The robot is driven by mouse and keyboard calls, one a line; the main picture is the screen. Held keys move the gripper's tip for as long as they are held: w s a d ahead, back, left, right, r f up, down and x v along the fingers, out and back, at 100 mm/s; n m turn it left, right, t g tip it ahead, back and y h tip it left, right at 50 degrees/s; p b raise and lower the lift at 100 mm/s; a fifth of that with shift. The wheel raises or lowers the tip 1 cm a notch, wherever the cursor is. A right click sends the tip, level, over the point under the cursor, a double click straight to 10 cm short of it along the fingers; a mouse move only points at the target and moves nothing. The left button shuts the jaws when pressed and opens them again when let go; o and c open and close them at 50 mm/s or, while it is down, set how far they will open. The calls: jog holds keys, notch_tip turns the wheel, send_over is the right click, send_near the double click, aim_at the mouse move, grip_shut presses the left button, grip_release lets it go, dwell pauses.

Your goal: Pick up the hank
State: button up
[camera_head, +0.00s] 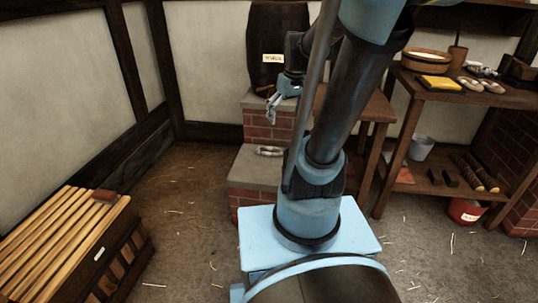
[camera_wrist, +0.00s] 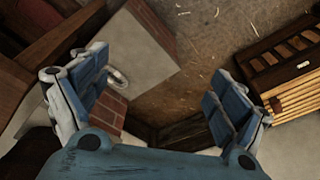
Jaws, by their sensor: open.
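A small pale looped thing, which looks like the hank (camera_head: 269,151), lies on the lower step (camera_head: 250,170) of a brick block in the head view. In the wrist view the hank (camera_wrist: 118,76) shows just beside the left finger, partly covered by it. My gripper (camera_head: 273,106) is above the hank, in front of a dark barrel (camera_head: 277,50). In the wrist view my gripper (camera_wrist: 157,82) has its two blue-padded fingers wide apart, with nothing between them but the view of the step and floor below.
At the right is a shelf table (camera_head: 470,97) with a yellow cloth (camera_head: 439,83) and a tub (camera_head: 425,61). The straw-strewn floor between crate and steps is clear.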

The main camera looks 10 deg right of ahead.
jog(key=w+n, duration=0.3)
jog(key=w, duration=1.1)
jog(key=w+d+f+n+y, duration=0.2)
jog(key=w+f, duration=0.3)
jog(key=w, duration=0.5)
jog(key=n+y, duration=0.1)
jog(key=n, duration=0.5)
send_over(270, 148)
jog(key=s+d, duration=0.2)
jog(key=shift+g, duration=0.3)
notch_tip(270, 148, down, 33)
jog(key=shift+s+r, duration=0.1)
jog(key=shift+s, duration=0.05)
jog(key=shift+s+x, duration=0.15)
jog(key=shift+x, duration=1.3)
jog(key=shift+s+x, duration=0.2)
jog(key=shift+x, duration=1.25)
jog(key=shift+w, duration=0.1)
jog(key=c, duration=1.3)
